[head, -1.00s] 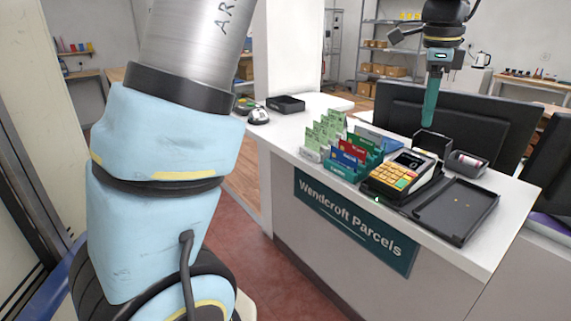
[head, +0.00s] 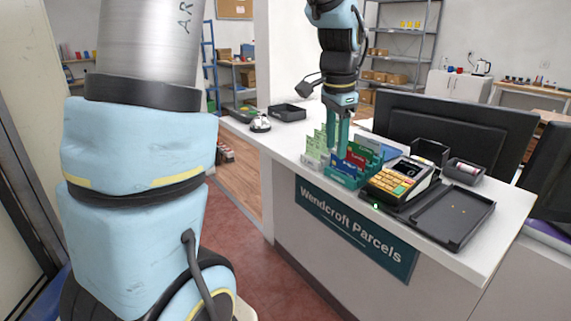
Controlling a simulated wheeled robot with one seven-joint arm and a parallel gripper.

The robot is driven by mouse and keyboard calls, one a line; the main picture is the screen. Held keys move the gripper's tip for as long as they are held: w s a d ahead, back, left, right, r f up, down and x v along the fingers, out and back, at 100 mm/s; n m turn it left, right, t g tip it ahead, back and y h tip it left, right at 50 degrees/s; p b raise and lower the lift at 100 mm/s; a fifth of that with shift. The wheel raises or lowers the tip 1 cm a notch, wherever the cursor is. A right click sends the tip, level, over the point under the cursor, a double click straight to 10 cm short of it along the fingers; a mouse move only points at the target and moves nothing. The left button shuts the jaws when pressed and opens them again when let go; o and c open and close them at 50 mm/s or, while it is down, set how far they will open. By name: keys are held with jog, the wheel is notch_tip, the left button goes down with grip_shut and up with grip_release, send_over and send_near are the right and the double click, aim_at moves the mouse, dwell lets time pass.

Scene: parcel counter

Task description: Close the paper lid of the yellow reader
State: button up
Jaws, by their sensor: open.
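The yellow reader (head: 397,181) lies on the white counter, with yellow keys and a small screen. A dark upright panel (head: 430,152) stands at its far end and looks like the raised paper lid; its hinge and the paper bay cannot be made out. My gripper (head: 338,147) points down to the left of the reader, over or just behind the card rack. Its teal fingers are open, with a narrow gap and nothing visible between them. The fingertips are partly hidden by the cards.
A card rack (head: 347,178) with green, red and blue cards stands left of the reader. A black tray (head: 452,217) lies to its right and a small black holder (head: 464,170) behind. Dark monitors (head: 450,123) stand along the back. The counter's left part is clearer.

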jog(key=s+a+f+n, duration=0.2)
jog(key=a+f+n, duration=0.2)
jog(key=a, duration=0.7)
jog(key=shift+a+f+n, duration=0.15)
jog(key=shift+a+n, duration=0.05)
jog(key=shift+n, duration=1.2)
jog(key=o, duration=0.3)
